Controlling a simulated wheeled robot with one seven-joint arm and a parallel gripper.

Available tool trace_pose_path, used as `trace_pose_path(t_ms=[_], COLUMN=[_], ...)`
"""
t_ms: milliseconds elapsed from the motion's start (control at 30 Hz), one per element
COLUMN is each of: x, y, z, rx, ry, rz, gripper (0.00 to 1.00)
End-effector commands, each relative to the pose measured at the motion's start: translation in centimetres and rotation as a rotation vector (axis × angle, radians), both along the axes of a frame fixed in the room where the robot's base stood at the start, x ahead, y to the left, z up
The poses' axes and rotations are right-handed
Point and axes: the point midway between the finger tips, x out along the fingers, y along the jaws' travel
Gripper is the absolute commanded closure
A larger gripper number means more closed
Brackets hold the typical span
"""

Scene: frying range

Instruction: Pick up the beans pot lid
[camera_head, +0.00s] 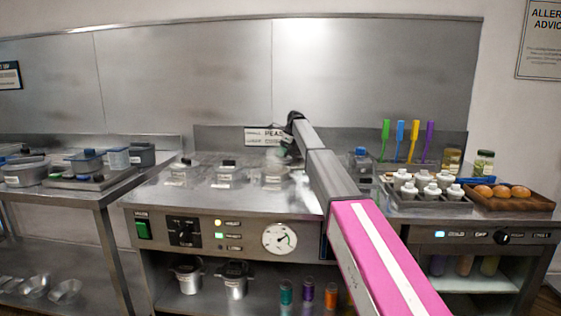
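Three lidded steel pots stand in a row on the steel range top: a left pot (181,175), a middle pot (228,176) and a right pot (271,176). Dark knobs show on the left lid (186,161) and the middle lid (228,163). The labels on the pots are too small to read, so I cannot tell which one holds beans. My gripper (284,152) is at the end of my outstretched arm, above or just behind the right pot. It is small and blurred, and its fingers and any hold on a lid cannot be made out.
A sign (264,136), apparently reading "PEAS", stands behind the pots. To the right are coloured utensils (400,142), a tray of white-topped bottles (425,202) and a wooden tray (516,203) of buns. Containers fill the left counter (82,182). My arm covers the range's right side.

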Motion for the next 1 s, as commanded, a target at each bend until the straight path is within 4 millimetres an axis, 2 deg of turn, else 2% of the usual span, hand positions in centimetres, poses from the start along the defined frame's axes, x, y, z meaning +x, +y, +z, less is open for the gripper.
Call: trace_pose_path(t_ms=[100,267,300,433,467,833,1000], x=[0.0,0.0,0.0,0.0,0.0,0.1,0.1], y=[0.3,0.3,0.3,0.3,0.3,0.3,0.3], z=[-0.9,-0.9,-0.9,-0.8,-0.8,-0.6,0.7], rx=[0.0,0.0,0.0,0.0,0.0,0.0,0.001], ry=[0.001,0.0,0.0,0.0,0.0,0.0,-0.001], rz=[0.0,0.0,0.0,0.0,0.0,0.0,0.0], gripper=[0.52,0.52,0.55,0.98,1.0,1.0,1.0])
